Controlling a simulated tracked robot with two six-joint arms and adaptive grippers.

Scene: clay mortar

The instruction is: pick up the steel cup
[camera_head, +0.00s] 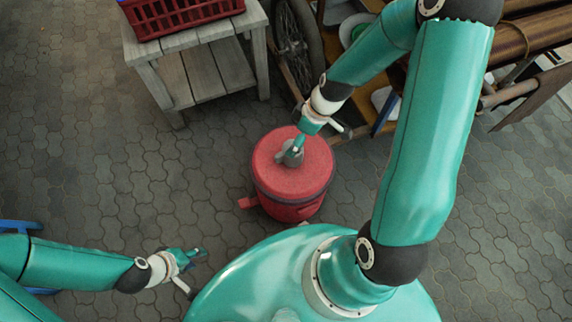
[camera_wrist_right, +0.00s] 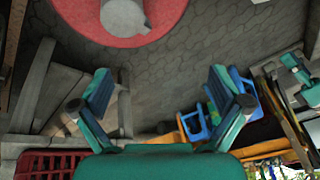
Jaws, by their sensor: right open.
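The steel cup (camera_head: 284,158) is a small grey cup on the lid of a red drum (camera_head: 270,178). In the head view my right gripper (camera_head: 299,146) is over the lid, beside the cup, and partly covers it. In the right wrist view the cup (camera_wrist_right: 125,16) is at the top edge, cut off by the frame, on the red lid (camera_wrist_right: 82,17). There my right gripper (camera_wrist_right: 163,88) has its two fingers wide apart with nothing between them. My left gripper (camera_head: 195,257) is low at the left, away from the drum; its finger gap is unclear.
A grey wooden table (camera_head: 205,72) with a red crate (camera_head: 180,15) stands behind and left of the drum. A cart wheel (camera_head: 296,38) and wooden beams (camera_head: 520,40) are behind it. Paving left of the drum is clear. Blue objects (camera_wrist_right: 193,125) show in the wrist view.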

